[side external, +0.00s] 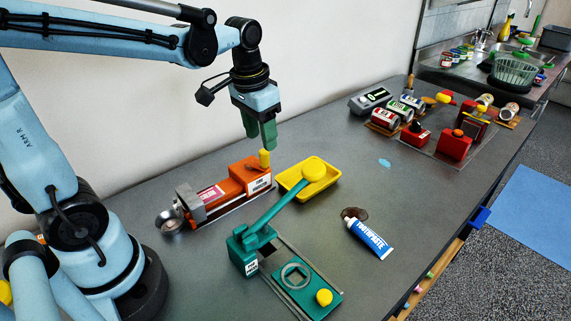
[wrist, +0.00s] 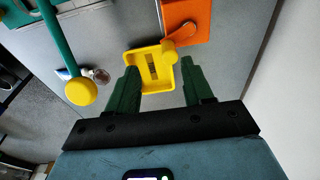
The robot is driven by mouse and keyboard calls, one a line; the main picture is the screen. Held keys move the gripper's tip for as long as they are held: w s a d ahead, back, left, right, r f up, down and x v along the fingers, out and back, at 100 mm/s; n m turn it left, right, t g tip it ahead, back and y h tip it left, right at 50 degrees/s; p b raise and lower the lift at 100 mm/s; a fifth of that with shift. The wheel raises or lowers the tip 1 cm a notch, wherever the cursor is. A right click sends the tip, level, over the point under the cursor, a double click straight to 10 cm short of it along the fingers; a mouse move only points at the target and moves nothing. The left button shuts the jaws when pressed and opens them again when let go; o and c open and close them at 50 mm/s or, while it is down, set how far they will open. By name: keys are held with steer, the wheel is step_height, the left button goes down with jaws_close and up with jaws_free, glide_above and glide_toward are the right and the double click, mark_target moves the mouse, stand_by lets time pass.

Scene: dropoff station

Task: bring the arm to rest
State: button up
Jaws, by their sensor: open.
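My gripper (side external: 262,138) hangs pointing down above the worktop, near the orange device (side external: 245,178). Its green fingers stand apart in the wrist view (wrist: 160,75), with nothing held between them. A yellow tray (side external: 296,189) lies on the worktop below and shows past the fingertips in the wrist view (wrist: 136,58). The orange device shows at the top of the wrist view (wrist: 188,20). The gripper looks clear of both, though the exact height is hard to tell.
A green lever device (side external: 243,252) with a yellow knob (side external: 314,169) stands in front. Several cans and red devices (side external: 455,145) stand farther back. The mid-right worktop (side external: 430,205) is clear. A wall rises behind.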

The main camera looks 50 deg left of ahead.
steer(key=s+d+t, duration=0.4)
steer(key=s+t, duration=0.1)
steer(key=shift+s+f+t, duration=0.25)
steer(key=shift+f+t, duration=0.05)
steer(key=shift+f, duration=0.1)
